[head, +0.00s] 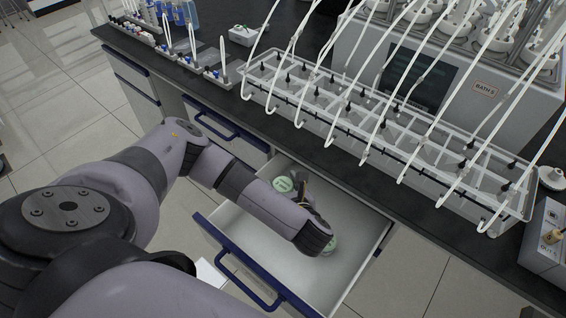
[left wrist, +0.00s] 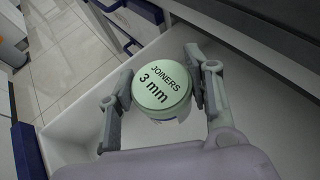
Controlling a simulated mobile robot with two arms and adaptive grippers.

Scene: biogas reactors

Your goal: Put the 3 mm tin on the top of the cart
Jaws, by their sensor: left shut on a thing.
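The 3 mm tin is a round tin with a pale green lid lettered "JOINERS 3 mm"; it shows large in the left wrist view (left wrist: 160,88). In the head view its green lid (head: 283,184) shows at the back left of the open drawer. My left gripper (head: 299,190) reaches into the drawer and is shut on this tin, a finger on each side in the left wrist view (left wrist: 162,82). Another green-topped tin (head: 329,245) is partly hidden behind my left wrist; its label is unreadable. My right gripper is out of view. I cannot make out the cart.
The open white drawer (head: 255,238) has a blue front with a handle (head: 240,268). The dark bench top (head: 258,118) overhangs its back. On the bench stand a clear rack with white tubes (head: 380,135), the bath unit (head: 455,80) and small bottles. Tiled floor (head: 60,130) lies left.

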